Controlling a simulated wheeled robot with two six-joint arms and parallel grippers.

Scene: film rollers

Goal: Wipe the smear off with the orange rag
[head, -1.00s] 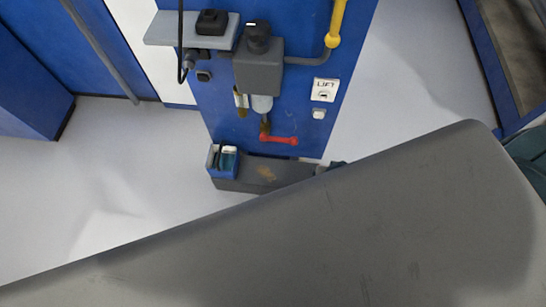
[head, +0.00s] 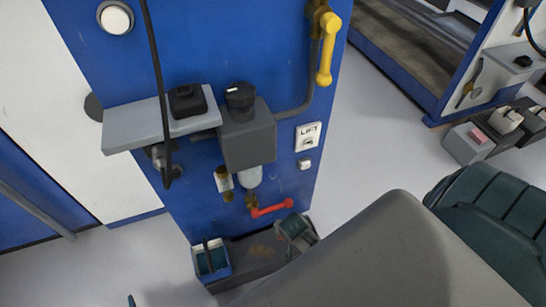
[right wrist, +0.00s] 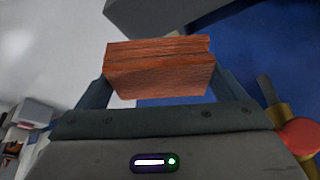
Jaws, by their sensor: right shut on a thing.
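The orange rag (right wrist: 160,68) is a folded orange-brown block in the right wrist view. My right gripper (right wrist: 160,92) is shut on it, with one dark finger at each side. The smear (head: 262,250) is a brownish patch on the grey ledge (head: 235,283) at the foot of the blue panel in the head view. A dark teal part next to the ledge's right end may be my right gripper; the rag cannot be made out there. A small teal tip (head: 131,300) at the bottom edge may be my left gripper; its jaws are not shown.
A red lever (head: 272,209) sits just above the ledge and shows close in the right wrist view (right wrist: 300,138). A blue box (head: 212,263) stands at the ledge's left end. A grey unit (head: 247,138), a shelf (head: 150,122) and a yellow handle (head: 326,50) are higher up.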

